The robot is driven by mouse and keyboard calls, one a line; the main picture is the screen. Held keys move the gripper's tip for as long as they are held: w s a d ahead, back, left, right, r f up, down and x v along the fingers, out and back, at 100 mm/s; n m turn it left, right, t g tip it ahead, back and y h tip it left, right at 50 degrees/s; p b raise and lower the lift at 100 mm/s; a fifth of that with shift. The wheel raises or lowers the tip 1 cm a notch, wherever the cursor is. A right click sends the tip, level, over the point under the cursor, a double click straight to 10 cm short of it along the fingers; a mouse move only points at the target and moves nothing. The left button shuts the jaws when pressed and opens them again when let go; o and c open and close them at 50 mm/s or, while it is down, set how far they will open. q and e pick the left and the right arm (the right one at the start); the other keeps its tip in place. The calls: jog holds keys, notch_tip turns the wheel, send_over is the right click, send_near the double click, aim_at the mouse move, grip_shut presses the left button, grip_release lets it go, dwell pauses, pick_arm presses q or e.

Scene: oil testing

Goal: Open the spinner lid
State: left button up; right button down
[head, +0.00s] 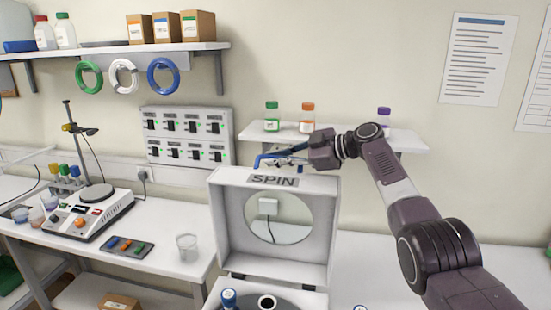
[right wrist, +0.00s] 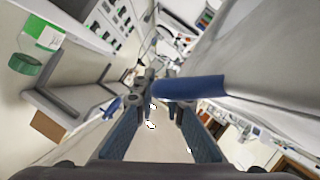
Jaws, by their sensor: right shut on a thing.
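The spinner lid (head: 223,215) is a white panel marked SPIN with a round window, and it stands upright, swung up from the spinner body (head: 310,300) at the bottom of the head view. Its blue handle (head: 260,159) is at the lid's top edge and shows large in the right wrist view (right wrist: 190,88). My right gripper (head: 284,159) is at this top edge, shut on the blue handle; its fingers also show in the right wrist view (right wrist: 155,108). My left gripper is not in view.
A wall shelf (head: 400,142) with several capped bottles is close behind my right gripper. A hotplate device (head: 85,215) and a beaker (head: 187,247) stand on the left bench. A blue-capped item (head: 229,298) is at the spinner's front.

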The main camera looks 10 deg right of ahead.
jog(key=c, duration=2)
grip_release()
jog(key=shift+f, duration=0.25)
jog(key=shift+r, duration=0.1)
jog(key=shift+d, duration=0.1)
notch_tip(320, 180, up, 4)
send_over(315, 175)
jog(key=w, duration=0.1)
jog(key=shift+w+d, duration=0.15)
